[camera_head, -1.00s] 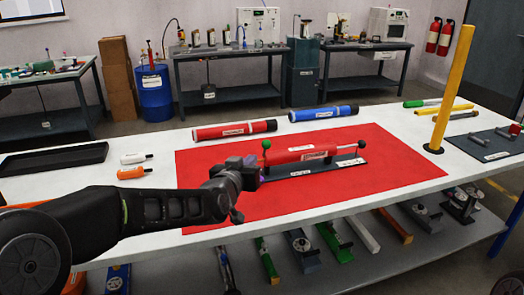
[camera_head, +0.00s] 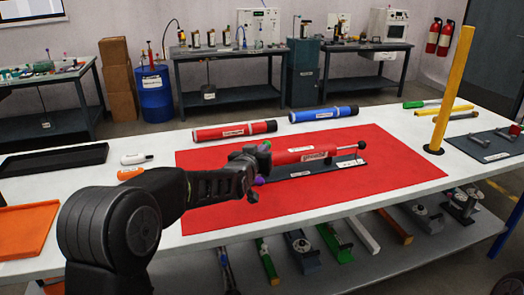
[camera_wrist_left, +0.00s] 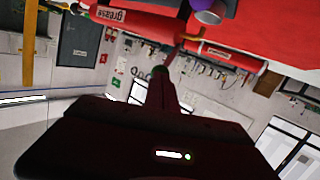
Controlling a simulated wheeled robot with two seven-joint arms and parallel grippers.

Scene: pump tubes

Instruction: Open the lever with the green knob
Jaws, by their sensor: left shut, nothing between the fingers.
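The red grease tube (camera_head: 335,149) lies on a dark base (camera_head: 345,167) on the red mat (camera_head: 400,180). The green knob (camera_head: 265,146) shows at its left end, just above and behind my left gripper (camera_head: 257,168). My left gripper is shut and empty, close to the knob and lever; the head view does not show whether they touch. In the left wrist view the tube (camera_wrist_left: 135,20) is at the top, with a purple end piece (camera_wrist_left: 208,14). A thin lever (camera_wrist_left: 179,42) runs down toward the shut fingers (camera_wrist_left: 166,92). My right gripper is out of view.
Red (camera_head: 235,131) and blue (camera_head: 323,114) tubes lie behind the mat. A yellow post (camera_head: 453,85) stands at right. A black tray (camera_head: 52,161), an orange tray (camera_head: 25,228) and a white bottle (camera_head: 136,159) are at left. The mat's right side is free.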

